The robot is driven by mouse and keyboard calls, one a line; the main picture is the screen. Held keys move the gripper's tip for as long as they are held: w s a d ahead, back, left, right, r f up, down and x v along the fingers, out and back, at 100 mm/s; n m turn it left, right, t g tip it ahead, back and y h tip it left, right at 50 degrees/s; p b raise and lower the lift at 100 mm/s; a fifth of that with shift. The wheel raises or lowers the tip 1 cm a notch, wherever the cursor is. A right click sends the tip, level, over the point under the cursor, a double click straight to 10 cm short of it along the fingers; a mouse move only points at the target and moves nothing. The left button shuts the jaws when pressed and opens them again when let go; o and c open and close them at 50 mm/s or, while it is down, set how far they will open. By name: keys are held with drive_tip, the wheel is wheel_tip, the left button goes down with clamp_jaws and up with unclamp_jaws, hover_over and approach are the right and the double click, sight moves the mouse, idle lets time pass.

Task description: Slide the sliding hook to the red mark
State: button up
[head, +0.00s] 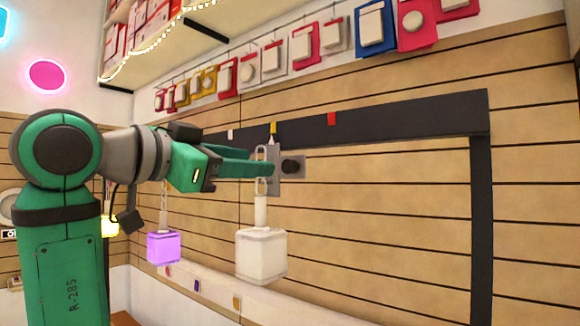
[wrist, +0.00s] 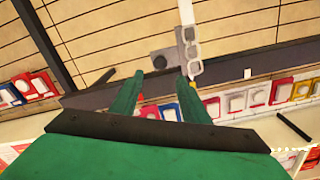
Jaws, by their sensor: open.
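The sliding hook is a grey plate (head: 276,176) with a dark round knob (head: 291,166), set on the dark wall rail (head: 400,116). A chain holds a white lantern (head: 261,256) under it. The red mark (head: 332,119) is on the rail, to the right of the hook; a yellow mark (head: 273,128) is just above the hook. My gripper (head: 262,161) is open, its fingers close to the hook plate and chain. In the wrist view my fingertips (wrist: 171,73) are apart, just short of the knob (wrist: 163,59) and plate (wrist: 181,37). Contact cannot be told.
A purple lantern (head: 163,247) hangs to the left. A white mark (head: 229,134) is further left on the rail. A dark upright post (head: 481,220) joins the rail's right end. Several coloured packages hang above, including a blue one (head: 375,29).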

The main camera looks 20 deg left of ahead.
sight(288, 165)
drive_tip(key=x, duration=1)
clamp_jaws()
